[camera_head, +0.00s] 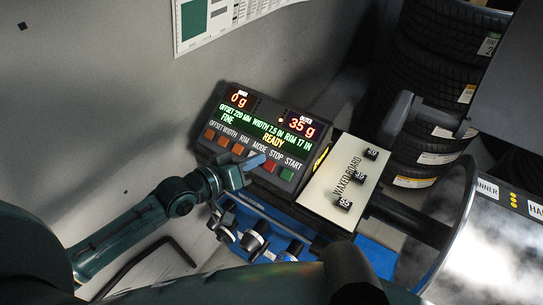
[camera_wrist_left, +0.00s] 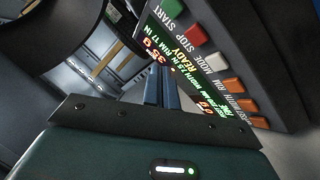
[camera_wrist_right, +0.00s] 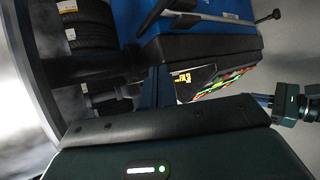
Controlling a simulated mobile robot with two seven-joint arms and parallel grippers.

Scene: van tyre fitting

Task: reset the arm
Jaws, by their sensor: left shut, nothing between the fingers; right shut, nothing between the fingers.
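My left gripper (camera_head: 257,161) is shut and empty in the head view, in front of the button row of the balancer's control panel (camera_head: 262,128). Whether its fingertips touch the panel I cannot tell. Its closed fingers (camera_wrist_left: 162,88) also show in the left wrist view, with the panel beyond and to the right. The panel reads 0 g, 35 g, FINE and READY. My right gripper (camera_wrist_right: 157,88) is shut and empty in the right wrist view, pointing toward a blue-topped dark housing. In the head view I cannot make out its fingertips.
A white board (camera_head: 343,180) with several small black weights lies right of the panel. A blue tray (camera_head: 375,258) with tools sits below it. A shiny wheel rim (camera_head: 470,235) is at the right, with stacked tyres (camera_head: 430,90) behind. A chart (camera_head: 215,18) hangs on the wall.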

